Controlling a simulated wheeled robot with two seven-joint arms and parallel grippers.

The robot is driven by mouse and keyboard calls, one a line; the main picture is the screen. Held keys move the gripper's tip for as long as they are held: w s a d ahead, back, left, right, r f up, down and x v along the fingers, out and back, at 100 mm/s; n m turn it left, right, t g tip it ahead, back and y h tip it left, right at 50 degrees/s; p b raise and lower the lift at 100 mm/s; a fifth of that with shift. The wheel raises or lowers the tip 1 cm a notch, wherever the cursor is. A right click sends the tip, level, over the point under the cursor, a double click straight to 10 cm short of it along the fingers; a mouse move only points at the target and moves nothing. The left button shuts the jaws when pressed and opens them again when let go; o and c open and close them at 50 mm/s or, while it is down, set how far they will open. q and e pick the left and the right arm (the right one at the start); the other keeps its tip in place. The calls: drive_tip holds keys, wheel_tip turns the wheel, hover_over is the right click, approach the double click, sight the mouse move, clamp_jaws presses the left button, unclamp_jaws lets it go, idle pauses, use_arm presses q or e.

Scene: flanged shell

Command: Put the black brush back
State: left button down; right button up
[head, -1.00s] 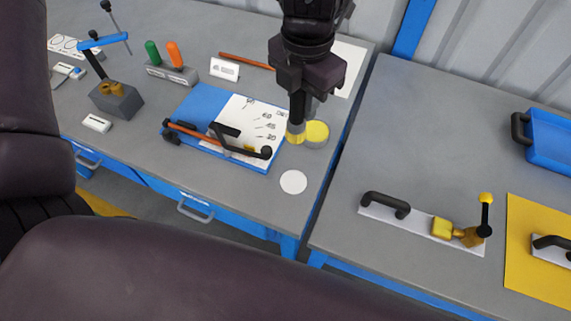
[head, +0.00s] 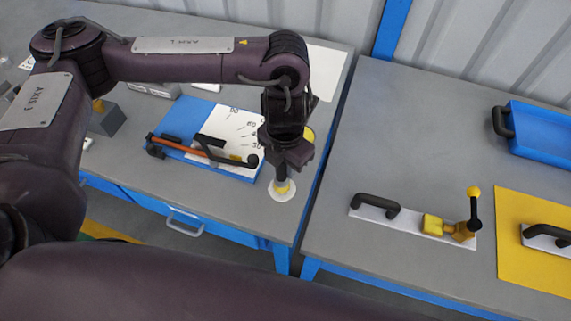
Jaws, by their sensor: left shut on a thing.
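My left gripper (head: 284,163) points down and is shut on the black brush (head: 282,184). I cannot tell whether the bristles touch the disc. A round yellow-topped thing (head: 309,133) is partly hidden behind the gripper. My right gripper is not in view.
Left of the gripper lies a blue board (head: 196,110) with a white sheet and a black-handled tool (head: 222,150). A gap separates the right table (head: 400,120), which bears a clamp plate (head: 410,219), a yellow mat (head: 510,230) and a blue tray (head: 545,130).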

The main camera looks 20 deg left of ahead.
use_arm(q)
drive_tip(key=shift+f, duration=0.4)
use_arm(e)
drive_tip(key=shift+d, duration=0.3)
use_arm(q)
drive_tip(key=shift+f, duration=0.15)
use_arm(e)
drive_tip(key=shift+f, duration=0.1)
use_arm(q)
drive_tip(key=c, duration=1.3)
unclamp_jaws()
drive_tip(key=shift+o, duration=0.2)
drive_tip(key=shift+r, duration=0.3)
wheel_tip(320, 180, up, 12)
drive_tip(key=shift+f+p, duration=0.15)
drive_tip(key=shift+p, duration=0.15)
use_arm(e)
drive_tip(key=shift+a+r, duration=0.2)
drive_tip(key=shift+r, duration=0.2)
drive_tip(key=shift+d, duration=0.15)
